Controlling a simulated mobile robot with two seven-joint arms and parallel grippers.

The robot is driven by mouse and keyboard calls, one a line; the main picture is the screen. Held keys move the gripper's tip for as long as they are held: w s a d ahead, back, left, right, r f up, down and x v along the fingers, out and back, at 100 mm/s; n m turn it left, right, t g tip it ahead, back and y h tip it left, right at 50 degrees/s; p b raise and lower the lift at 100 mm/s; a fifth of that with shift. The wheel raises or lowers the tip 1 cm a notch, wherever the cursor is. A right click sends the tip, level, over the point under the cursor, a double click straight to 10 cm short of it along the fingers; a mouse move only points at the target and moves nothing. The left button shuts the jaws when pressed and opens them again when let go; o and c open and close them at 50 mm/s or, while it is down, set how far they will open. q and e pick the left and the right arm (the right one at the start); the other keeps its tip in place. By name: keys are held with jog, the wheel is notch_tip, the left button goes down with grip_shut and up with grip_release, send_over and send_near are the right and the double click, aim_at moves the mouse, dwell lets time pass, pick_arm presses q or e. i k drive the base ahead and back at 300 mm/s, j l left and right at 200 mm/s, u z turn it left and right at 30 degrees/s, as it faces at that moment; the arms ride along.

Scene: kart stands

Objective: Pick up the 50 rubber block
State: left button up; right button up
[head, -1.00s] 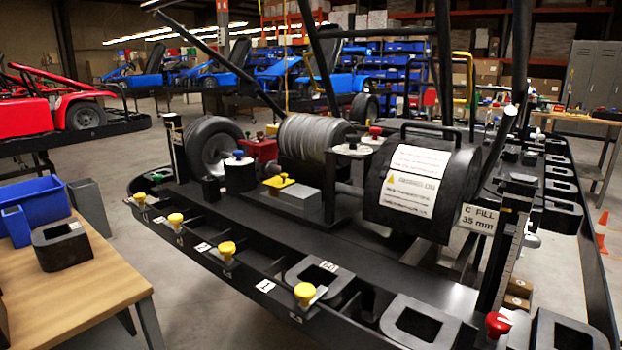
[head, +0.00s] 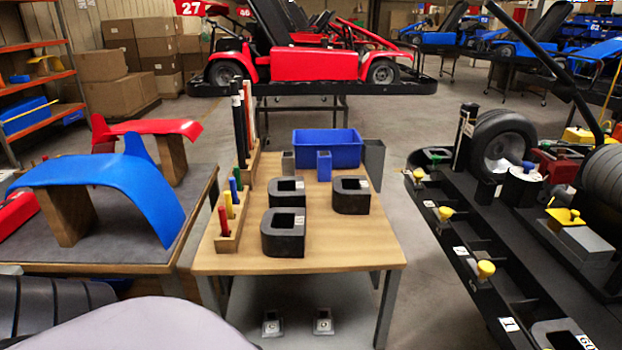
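Three black rubber blocks, each with a square opening and a small pale label, lie on the wooden table in the middle. One is at the front (head: 283,247), one behind it (head: 288,202), and one to the right (head: 351,205). Their labels are too small to read, so I cannot tell which is the 50 block. Another black block (head: 548,333), with a label that looks like 60, sits in the kart frame at the bottom right, partly cut off. Neither of my grippers is in view.
The wooden table (head: 340,255) also holds a blue bin (head: 328,146) and a wooden rack (head: 230,243) with coloured sticks. The kart frame (head: 455,240) stands to the right across an open floor strip. A table with a blue fender (head: 100,185) stands left.

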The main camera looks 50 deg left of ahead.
aim_at(282, 231)
jog(key=u, duration=1.7)
